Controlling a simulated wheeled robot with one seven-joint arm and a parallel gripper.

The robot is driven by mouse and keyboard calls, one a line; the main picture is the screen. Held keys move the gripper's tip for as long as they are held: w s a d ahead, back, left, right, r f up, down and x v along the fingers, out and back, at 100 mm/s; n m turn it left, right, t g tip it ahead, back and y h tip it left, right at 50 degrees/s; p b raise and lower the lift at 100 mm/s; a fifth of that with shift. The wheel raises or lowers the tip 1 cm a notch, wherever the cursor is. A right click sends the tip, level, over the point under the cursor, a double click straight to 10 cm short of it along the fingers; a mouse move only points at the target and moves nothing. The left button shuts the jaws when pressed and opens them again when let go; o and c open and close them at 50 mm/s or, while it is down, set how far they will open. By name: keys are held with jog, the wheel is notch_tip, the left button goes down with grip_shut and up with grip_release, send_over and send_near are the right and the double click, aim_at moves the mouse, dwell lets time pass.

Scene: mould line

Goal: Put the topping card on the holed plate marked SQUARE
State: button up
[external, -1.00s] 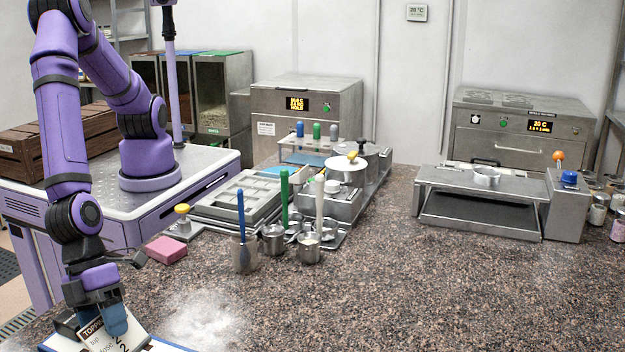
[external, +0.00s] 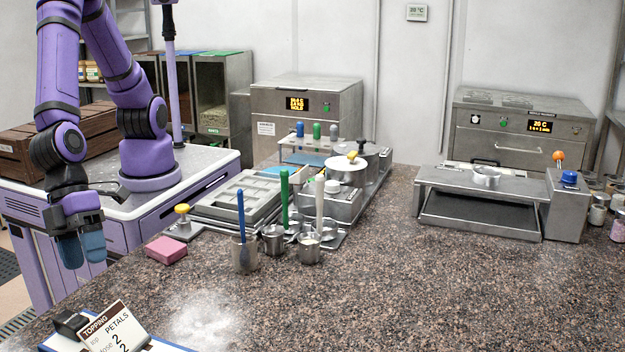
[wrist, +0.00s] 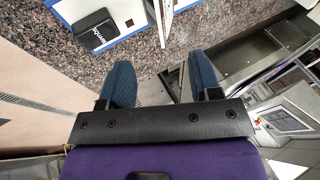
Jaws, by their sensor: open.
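The topping card (external: 112,326), white with a brown TOPPING band and the word PETALS, stands tilted at the bottom left of the external view, beside a small black block (external: 70,323). Its lower part is cut off by the picture edge. In the wrist view the white card (wrist: 166,12) shows at the top edge, with the black block (wrist: 95,30) to its left. My gripper (external: 83,258) hangs above and behind the card, pointing down. Its blue fingers are apart and empty in the wrist view (wrist: 160,65). I cannot make out a plate marked SQUARE.
The card is at a white board (external: 168,346) with a blue edge. A pink block (external: 166,250), a cup with a blue-handled tool (external: 244,254) and grey trays (external: 228,198) stand further back. A low metal stand (external: 480,200) is at the right.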

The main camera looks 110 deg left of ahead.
jog(key=w+a+r+n+y, duration=0.1)
jog(key=w+a+r+n, duration=0.25)
jog(key=a+r, duration=0.55)
jog(key=w+a+r+n, duration=0.3)
jog(key=w+a+r, duration=0.15)
jog(key=a, duration=0.85)
jog(key=s+a+r+n, duration=0.2)
jog(key=a+r, duration=0.2)
jog(key=a, duration=0.4)
jog(key=s+a+r+n, duration=0.2)
jog(key=a+r, duration=0.1)
jog(key=a, duration=0.4)
jog(key=s+a+r+n+y, duration=0.2)
jog(key=s+a+n, duration=0.5)
jog(key=s+a, duration=0.9)
jog(key=shift+s+a+r, duration=0.15)
jog(key=shift+s+r, duration=0.45)
jog(key=shift+s, duration=0.5)
jog(key=shift+n, duration=0.25)
